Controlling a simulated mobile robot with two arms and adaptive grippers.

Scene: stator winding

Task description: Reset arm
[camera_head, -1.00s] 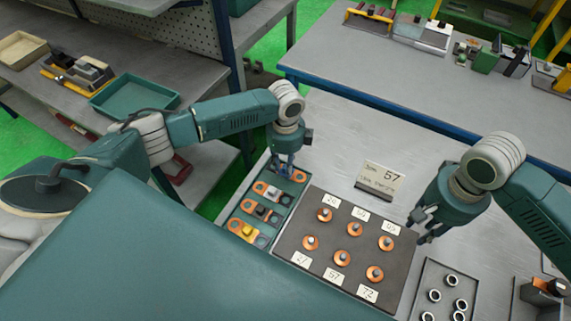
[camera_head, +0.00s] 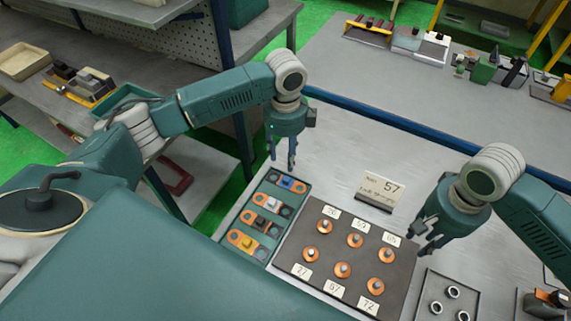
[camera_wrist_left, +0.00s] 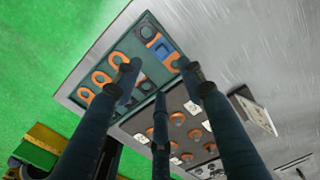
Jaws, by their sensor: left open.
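My left gripper (camera_head: 284,160) hangs above the far end of the green tray (camera_head: 236,252), clear of the parts in it. Its fingers are apart with nothing between them. In the left wrist view the fingers (camera_wrist_left: 165,95) spread over the tray (camera_wrist_left: 116,45), which holds orange, black and blue parts. My right gripper (camera_head: 424,228) is above the right side of the dark board (camera_head: 317,268). Its fingers look spread apart, and I see nothing between them.
The board carries several orange coils with numbered labels. A tray of rings (camera_head: 420,305) lies at the lower right. A second table (camera_head: 400,90) stands beyond, and shelves are at the left.

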